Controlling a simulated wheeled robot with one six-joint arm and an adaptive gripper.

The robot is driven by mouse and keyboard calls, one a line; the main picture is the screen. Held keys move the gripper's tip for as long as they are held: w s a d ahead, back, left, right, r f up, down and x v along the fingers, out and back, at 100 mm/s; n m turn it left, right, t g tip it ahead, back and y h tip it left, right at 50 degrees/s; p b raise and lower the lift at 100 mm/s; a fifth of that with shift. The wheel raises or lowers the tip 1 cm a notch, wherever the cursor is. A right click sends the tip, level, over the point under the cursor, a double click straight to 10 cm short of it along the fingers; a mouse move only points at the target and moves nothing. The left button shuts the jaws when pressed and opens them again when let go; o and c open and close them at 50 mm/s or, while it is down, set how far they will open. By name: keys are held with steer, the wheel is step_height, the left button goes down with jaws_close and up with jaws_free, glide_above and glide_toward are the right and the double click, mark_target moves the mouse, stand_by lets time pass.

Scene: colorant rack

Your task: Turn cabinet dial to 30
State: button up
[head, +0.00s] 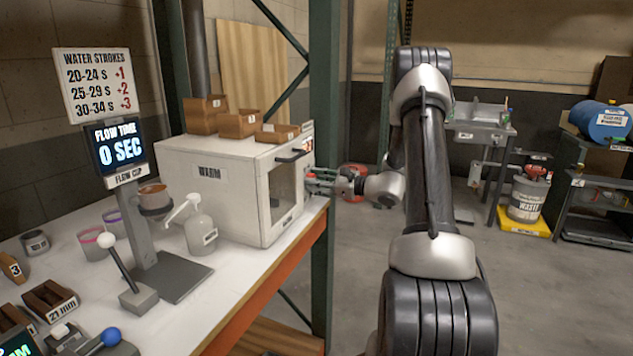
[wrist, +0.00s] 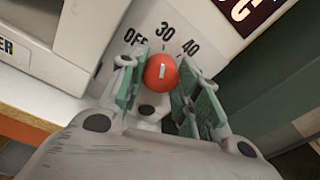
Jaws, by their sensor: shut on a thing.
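The white cabinet (head: 215,190) labelled WARM stands on the bench, its windowed door closed. Its red dial (wrist: 161,72) shows in the wrist view on a white panel marked OFF, 30 and 40. The dial's short white mark points up the picture, roughly at the 30; the exact alignment is hard to tell. My gripper (wrist: 160,84) has its green-padded fingers on either side of the dial, shut on it. In the head view my gripper (head: 322,181) reaches the cabinet's right side, where the dial is mostly hidden.
A dark display (wrist: 245,10) with partly cut-off characters is above the dial. The door handle (head: 291,156) sticks out close to my gripper. Wooden boxes (head: 238,124) stand on the cabinet. A green rack post (head: 323,100) rises behind it. The floor (head: 350,290) right of the bench is open.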

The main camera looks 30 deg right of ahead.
steer(key=shift+f, duration=0.1)
steer(key=o, duration=1)
steer(key=shift+o, duration=0.2)
steer(key=v, duration=1.2)
